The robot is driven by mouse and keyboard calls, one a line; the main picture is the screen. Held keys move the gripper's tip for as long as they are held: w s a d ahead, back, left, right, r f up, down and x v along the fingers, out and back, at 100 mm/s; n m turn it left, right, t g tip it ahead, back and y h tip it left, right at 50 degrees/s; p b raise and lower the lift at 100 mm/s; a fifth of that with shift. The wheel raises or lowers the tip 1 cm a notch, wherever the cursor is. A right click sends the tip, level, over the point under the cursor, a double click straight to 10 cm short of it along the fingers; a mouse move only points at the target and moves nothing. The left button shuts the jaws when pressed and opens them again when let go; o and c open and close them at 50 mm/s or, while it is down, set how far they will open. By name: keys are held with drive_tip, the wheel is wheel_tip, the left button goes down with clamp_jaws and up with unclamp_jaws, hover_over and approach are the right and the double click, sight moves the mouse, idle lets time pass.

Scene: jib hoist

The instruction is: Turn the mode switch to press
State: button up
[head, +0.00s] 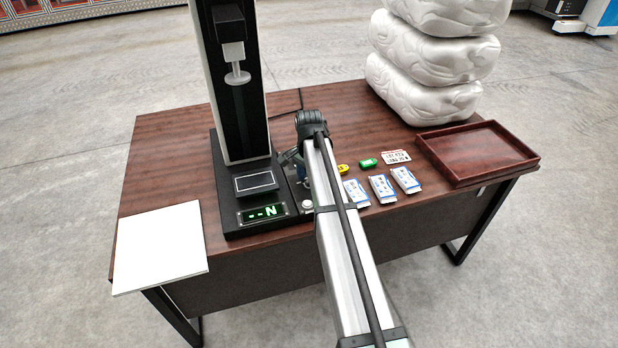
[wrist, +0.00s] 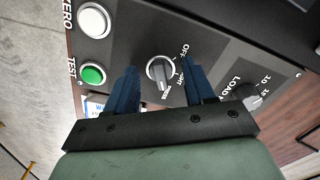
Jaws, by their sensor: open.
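The mode switch (wrist: 160,73) is a round grey knob with a raised grip bar on the dark panel, seen in the wrist view. OFF is printed at its upper right, with a partly covered word and a small white mark further round. The bar runs roughly up and down in the picture; I cannot tell which label it points at. My gripper (wrist: 159,65) is open, with one dark blue finger on each side of the knob and visible gaps between. In the head view my arm hides the switch and most of my gripper.
A white ZERO button (wrist: 93,20), a green TEST button (wrist: 92,74) and a LOAD knob (wrist: 246,93) are close by. The press stand (head: 240,100) has a lit green display (head: 264,213). Small boxes (head: 381,187), a brown tray (head: 478,152) and a white board (head: 160,247) are on the table.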

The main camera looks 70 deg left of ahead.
wheel_tip(320, 180, up, 14)
idle(0.6)
drive_tip(key=shift+f, duration=0.1)
idle(0.4)
